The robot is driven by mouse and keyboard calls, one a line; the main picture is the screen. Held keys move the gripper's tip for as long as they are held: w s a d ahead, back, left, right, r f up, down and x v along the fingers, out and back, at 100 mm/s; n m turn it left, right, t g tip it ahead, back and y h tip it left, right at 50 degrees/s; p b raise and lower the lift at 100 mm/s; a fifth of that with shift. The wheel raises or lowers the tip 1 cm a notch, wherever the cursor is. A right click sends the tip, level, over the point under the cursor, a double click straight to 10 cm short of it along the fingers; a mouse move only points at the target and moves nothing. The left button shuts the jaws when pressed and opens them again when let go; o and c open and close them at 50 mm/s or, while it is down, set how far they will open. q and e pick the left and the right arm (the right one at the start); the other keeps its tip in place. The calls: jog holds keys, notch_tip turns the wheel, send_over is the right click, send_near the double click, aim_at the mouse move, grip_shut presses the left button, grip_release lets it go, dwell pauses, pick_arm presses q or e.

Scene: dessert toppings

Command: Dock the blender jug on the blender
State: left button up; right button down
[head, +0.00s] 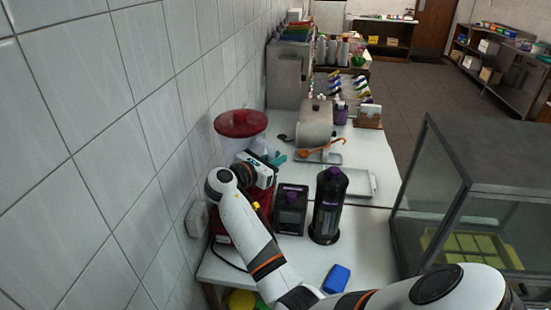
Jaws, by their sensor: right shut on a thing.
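The blender jug (233,143) is a clear container with a red lid (240,123), upright beside the tiled wall. The red blender base (219,226) is on the counter below it, mostly hidden behind my right arm. My right gripper (267,159) is at the jug's right side, shut on the jug; its fingertips are small and partly hidden. My wrist covers where jug and base meet, so I cannot tell whether the jug is seated. My left gripper is not in view.
A black square container (291,209) and a dark bottle with a purple cap (329,205) stand right of the blender. A blue block (337,279) lies near the front. A glass case (480,190) borders the right.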

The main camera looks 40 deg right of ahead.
jog(key=shift+f, duration=0.2)
jog(key=c, duration=1.6)
grip_release()
jog(key=shift+p+v, duration=0.45)
jog(key=shift+v, duration=0.3)
jog(key=p+v, duration=0.2)
jog(key=v, duration=0.2)
jog(key=p+v, duration=0.2)
jog(key=v, duration=0.3)
jog(key=shift+s+a+f+p, duration=0.15)
jog(key=shift+a+f+p, duration=0.05)
jog(key=shift+a+p, duration=0.15)
